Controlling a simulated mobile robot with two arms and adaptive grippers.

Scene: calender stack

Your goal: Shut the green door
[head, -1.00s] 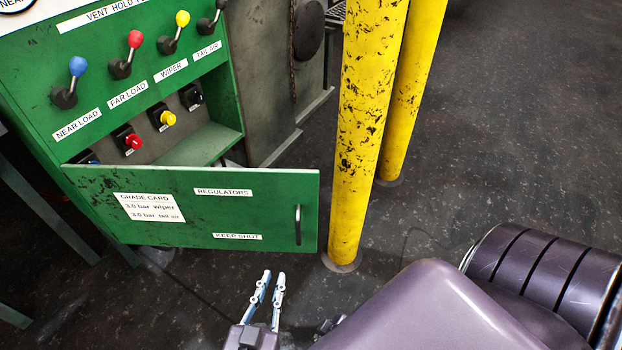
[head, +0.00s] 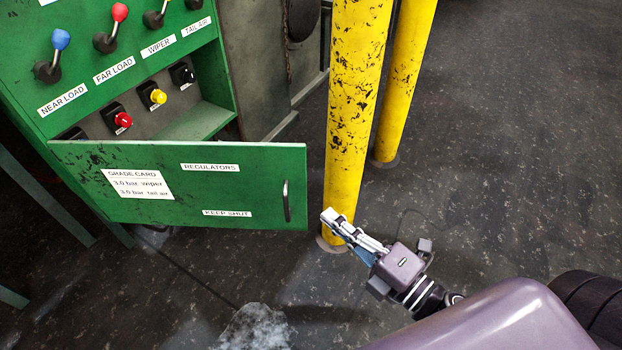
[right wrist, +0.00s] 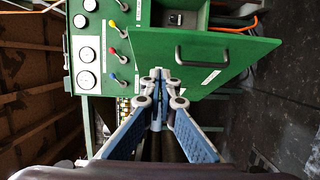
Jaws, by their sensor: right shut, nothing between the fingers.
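The green door (head: 130,205) stands open, swung out from the green cabinet (head: 75,110). It carries a grade card, labels reading "REGULATORS" and "KEEP SHUT", and a metal handle (head: 286,201) near its free edge. My right gripper (head: 328,216) is shut and empty, to the right of the door's free edge and in front of a yellow post. In the right wrist view my right gripper (right wrist: 158,76) shows with its fingers together, and the door (right wrist: 190,55) and its handle (right wrist: 215,53) are beyond it. My left gripper is not in view.
Two yellow posts (head: 357,100) (head: 408,80) stand right of the cabinet, the nearer one close to the door's free edge. Regulator knobs (head: 123,120) sit in the open compartment, levers (head: 105,40) above. Dark floor (head: 520,150) is clear at the right.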

